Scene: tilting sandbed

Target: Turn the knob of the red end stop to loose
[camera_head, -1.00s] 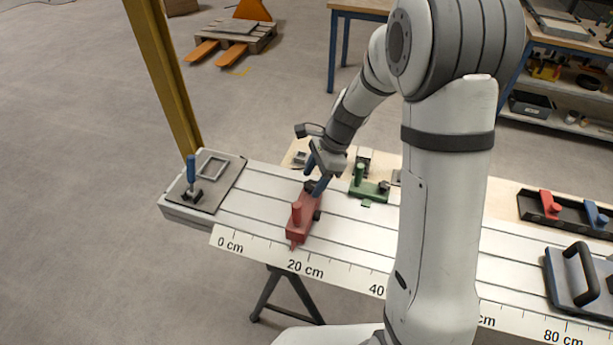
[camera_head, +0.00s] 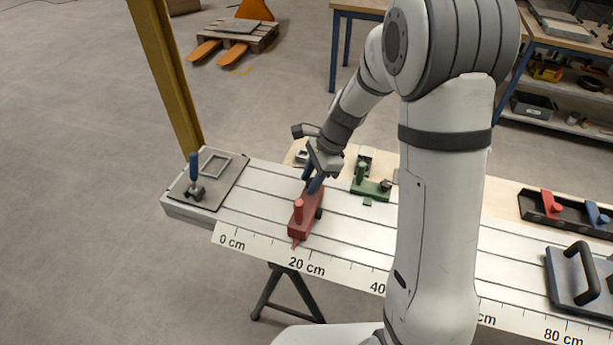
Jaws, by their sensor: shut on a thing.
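The red end stop (camera_head: 303,220) sits on the white slotted bed near the 20 cm mark of the front scale, with a short red peg standing on its near part. My gripper (camera_head: 314,185) is at the far end of the red end stop, its blue fingers pointing down and shut on the knob there. The fingers mostly hide the knob, so I cannot tell which way it is turned. A dark round part shows at the stop's right side.
A green stop (camera_head: 371,188) stands just right of my gripper. A plate with a blue-handled clamp (camera_head: 195,177) lies at the bed's left end. A black tray (camera_head: 540,214) and a plate with a black handle (camera_head: 581,275) are at right. The bed left of the red stop is clear.

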